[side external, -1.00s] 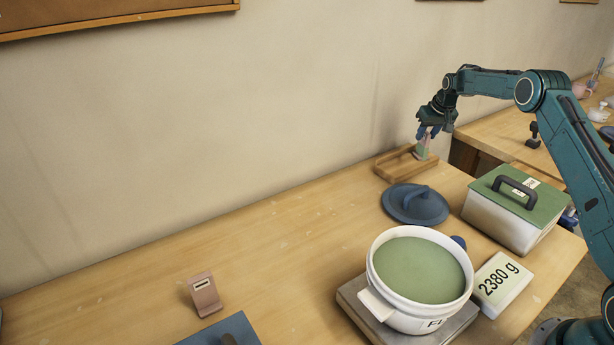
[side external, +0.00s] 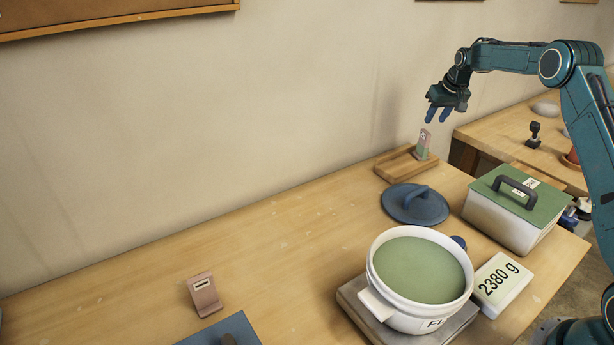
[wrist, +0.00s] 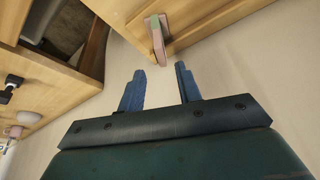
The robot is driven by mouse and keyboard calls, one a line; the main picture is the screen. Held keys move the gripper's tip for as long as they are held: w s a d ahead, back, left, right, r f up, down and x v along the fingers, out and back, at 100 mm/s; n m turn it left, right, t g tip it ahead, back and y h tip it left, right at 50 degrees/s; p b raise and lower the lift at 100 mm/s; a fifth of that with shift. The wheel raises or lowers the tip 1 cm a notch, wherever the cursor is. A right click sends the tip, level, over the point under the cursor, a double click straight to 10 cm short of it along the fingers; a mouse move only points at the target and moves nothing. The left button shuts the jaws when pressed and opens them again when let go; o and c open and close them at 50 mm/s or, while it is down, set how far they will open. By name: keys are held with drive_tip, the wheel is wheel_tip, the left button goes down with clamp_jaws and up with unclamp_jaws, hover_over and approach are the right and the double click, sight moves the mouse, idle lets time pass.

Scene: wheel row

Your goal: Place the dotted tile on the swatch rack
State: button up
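The tile (side external: 425,139), pinkish above and green below with a small pale mark, stands slightly tilted at the right part of the wooden swatch rack (side external: 392,169). Its dots are too small to make out. My gripper (side external: 438,117) is open and empty above the tile, apart from it. In the wrist view the tile (wrist: 158,40) shows nearly edge-on beyond the two blue fingertips (wrist: 160,69), with a gap between. The tile's lower end and the exact way it rests in the rack are hard to tell.
A blue lid (side external: 415,207) lies in front of the rack. A white pot (side external: 390,309) with green contents sits on a scale reading 2380 g (side external: 502,284). A green-lidded box (side external: 500,229) stands right. A pink stand (side external: 204,295) is left. The table's middle-left is clear.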

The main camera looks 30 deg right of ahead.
idle(0.3)
drive_tip(key=s+a+r+n, duration=0.1)
drive_tip(key=s+a+r, duration=0.6)
drive_tip(key=a+r, duration=0.3)
drive_tip(key=s+a+r+n, duration=0.1)
drive_tip(key=s+a+r, duration=0.6)
drive_tip(key=a, duration=0.4)
drive_tip(key=s+a+f+n, duration=0.1)
drive_tip(key=s+a, duration=0.3)
drive_tip(key=s, duration=0.5)
drive_tip(key=s+a+f+t+y, duration=0.1)
drive_tip(key=s+a, duration=0.3)
drive_tip(key=s, duration=0.5)
drive_tip(key=s+a+f+n, duration=0.1)
drive_tip(key=s+a+f, duration=0.1)
drive_tip(key=s+a, duration=0.3)
drive_tip(key=s, duration=0.4)
drive_tip(key=shift+f+n+t+y, duration=0.25)
drive_tip(key=shift+n+t+y, duration=0.05)
